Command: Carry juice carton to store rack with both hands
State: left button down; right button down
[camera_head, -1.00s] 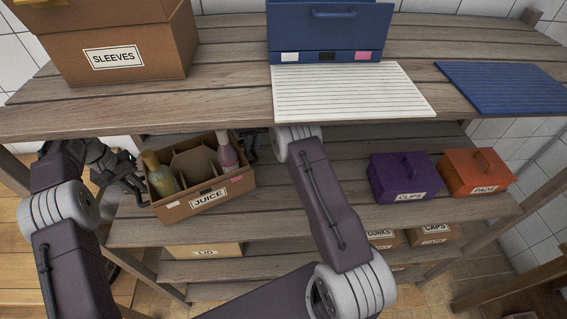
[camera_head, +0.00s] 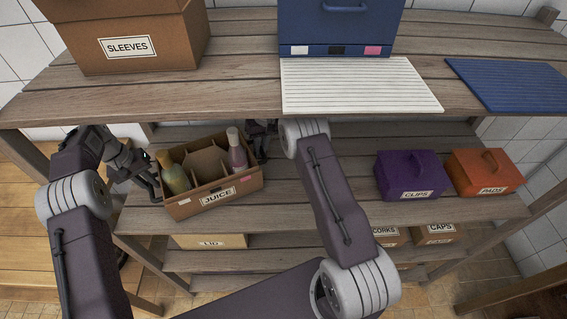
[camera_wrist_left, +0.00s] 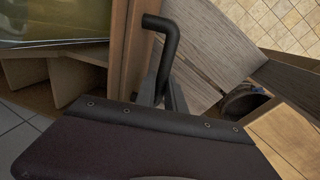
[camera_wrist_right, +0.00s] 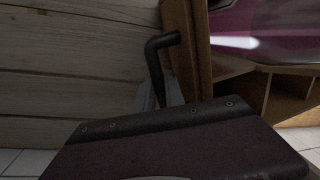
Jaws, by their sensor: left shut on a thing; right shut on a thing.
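The juice carton (camera_head: 212,199) is an open brown box labelled JUICE, with inner dividers. A yellow-green bottle (camera_head: 173,174) stands at its left end and a pink bottle (camera_head: 237,152) at its right end. The carton is at the middle shelf, level or nearly so; I cannot tell if it touches the boards. My left gripper (camera_head: 152,184) is shut on its left end wall, which shows in the left wrist view (camera_wrist_left: 128,50). My right gripper is shut on its right end wall (camera_wrist_right: 190,45); in the head view my right forearm partly hides this gripper.
The rack's top shelf (camera_head: 230,80) overhangs the carton and bears a SLEEVES box (camera_head: 135,45), a blue box (camera_head: 340,30), a white mat (camera_head: 355,85) and a blue mat (camera_head: 515,85). A purple CLIPS box (camera_head: 411,175) and orange PADS box (camera_head: 484,172) stand right. Smaller boxes sit below.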

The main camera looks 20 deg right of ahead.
pick_arm(q)
jog(key=shift+d+f, duration=0.2)
jog(key=shift+f, duration=0.1)
pick_arm(e)
jog(key=shift+a+f, duration=0.25)
jog(key=shift+f, duration=0.05)
pick_arm(q)
jog(key=c, duration=1.4)
grip_release()
jog(key=shift+s, duration=0.1)
pick_arm(e)
jog(key=c, duration=1.4)
grip_release()
pick_arm(q)
jog(key=shift+a, duration=0.1)
pick_arm(e)
jog(key=shift+s+d, duration=0.1)
pick_arm(q)
jog(key=shift+r, duration=0.15)
pick_arm(e)
jog(key=shift+d, duration=0.1)
pick_arm(q)
jog(key=v, duration=0.7)
pick_arm(e)
notch_tip(320, 180, up, 7)
jog(key=d, duration=0.1)
jog(key=shift+d+r, duration=0.2)
jog(key=shift+d, duration=0.05)
pick_arm(q)
jog(key=shift+a+r, duration=0.1)
